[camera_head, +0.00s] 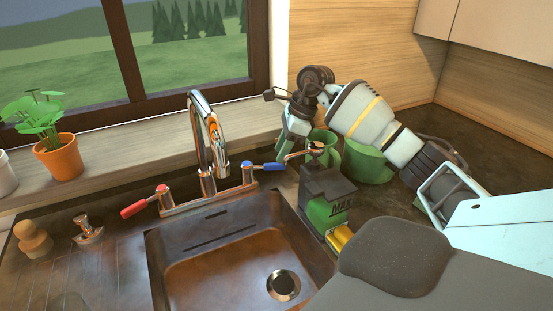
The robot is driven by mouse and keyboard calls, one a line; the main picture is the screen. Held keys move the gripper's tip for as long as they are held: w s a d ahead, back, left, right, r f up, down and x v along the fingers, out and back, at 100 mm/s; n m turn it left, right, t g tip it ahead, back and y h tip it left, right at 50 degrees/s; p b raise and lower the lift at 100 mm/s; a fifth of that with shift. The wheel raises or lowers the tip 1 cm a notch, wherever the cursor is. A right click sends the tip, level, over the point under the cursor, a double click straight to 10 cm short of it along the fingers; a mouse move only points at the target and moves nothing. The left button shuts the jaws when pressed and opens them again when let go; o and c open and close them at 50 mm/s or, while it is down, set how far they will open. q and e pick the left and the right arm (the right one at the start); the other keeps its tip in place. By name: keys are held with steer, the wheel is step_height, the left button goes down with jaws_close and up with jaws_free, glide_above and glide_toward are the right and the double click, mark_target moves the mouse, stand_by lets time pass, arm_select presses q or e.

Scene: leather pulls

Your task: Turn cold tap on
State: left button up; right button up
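The chrome tap (207,178) stands behind the sink, with its spout arching up. Its cold handle (262,167) is blue and points right; its hot handle (138,207) is red and points left and forward. My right gripper (287,138) reaches in from the right, behind the dark grinder, with its fingers pointing down. It is up and to the right of the blue handle, and a small gap seems to show between them. The spread of its fingers is too unclear to tell. No water shows at the spout. My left gripper is out of view.
A dark grinder (323,192) with a crank stands right of the tap, near the blue handle. Green mugs (368,165) stand behind it, partly hidden by my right arm. The sink basin (215,277) is empty. A potted plant (58,158) sits on the sill.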

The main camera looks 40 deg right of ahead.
mark_target(275, 163)
steer(key=shift+x, duration=1.95)
steer(key=shift+c, duration=0.3)
jaws_close()
